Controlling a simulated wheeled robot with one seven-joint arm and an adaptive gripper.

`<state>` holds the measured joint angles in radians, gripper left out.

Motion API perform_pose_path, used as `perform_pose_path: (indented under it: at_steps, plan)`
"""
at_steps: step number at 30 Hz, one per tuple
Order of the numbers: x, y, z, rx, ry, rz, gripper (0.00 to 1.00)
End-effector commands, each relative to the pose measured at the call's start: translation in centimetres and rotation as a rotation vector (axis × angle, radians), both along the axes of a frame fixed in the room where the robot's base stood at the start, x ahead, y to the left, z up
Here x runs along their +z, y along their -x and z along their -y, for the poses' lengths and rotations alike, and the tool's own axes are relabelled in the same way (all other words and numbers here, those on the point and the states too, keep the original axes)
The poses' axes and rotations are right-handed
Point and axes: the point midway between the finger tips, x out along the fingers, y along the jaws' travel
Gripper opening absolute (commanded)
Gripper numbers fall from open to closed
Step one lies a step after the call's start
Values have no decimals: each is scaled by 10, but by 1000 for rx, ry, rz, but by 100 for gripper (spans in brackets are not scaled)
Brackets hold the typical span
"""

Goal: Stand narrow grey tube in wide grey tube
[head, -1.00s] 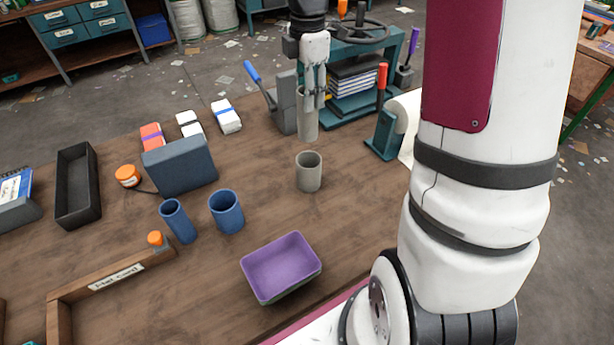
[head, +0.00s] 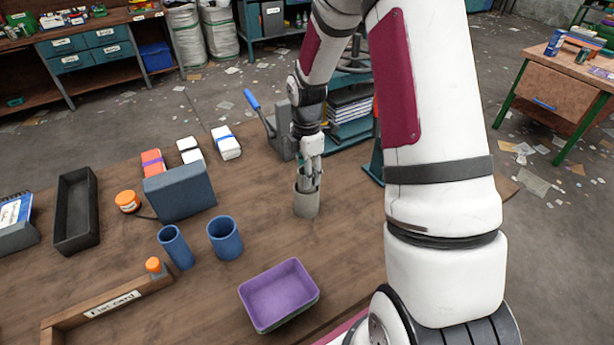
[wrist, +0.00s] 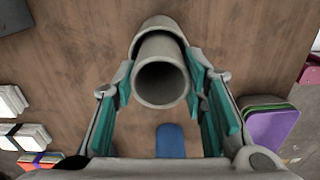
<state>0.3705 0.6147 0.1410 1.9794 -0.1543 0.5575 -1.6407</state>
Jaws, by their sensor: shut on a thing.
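The wide grey tube (head: 306,203) stands upright on the wooden table in the head view. My gripper (head: 309,177) is right at its mouth, pointing down. In the wrist view the teal fingers of my gripper (wrist: 168,100) are shut on the narrow grey tube (wrist: 160,76), whose open end faces the camera. The rim of the wide grey tube (wrist: 156,22) shows just beyond it, curving around its far side. The narrow tube's lower end appears to be within the wide tube's mouth; its bottom is hidden, so its depth cannot be told.
Two blue tubes (head: 225,238) stand left of the grey tube. A purple tray (head: 279,294) lies in front. A blue-grey block (head: 180,191) stands at the left, and a lever with a blue handle (head: 252,101) is behind. The table around the wide tube is clear.

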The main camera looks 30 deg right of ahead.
Motion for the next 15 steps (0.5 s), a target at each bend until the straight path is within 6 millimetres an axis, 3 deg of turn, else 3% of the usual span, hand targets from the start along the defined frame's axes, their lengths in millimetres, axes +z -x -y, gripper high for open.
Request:
perform_pose_path:
  at_steps: [4,15]
  plan:
    - [-18,1,0,1,0,-2,21]
    - [-22,0,0,0,0,-1,21]
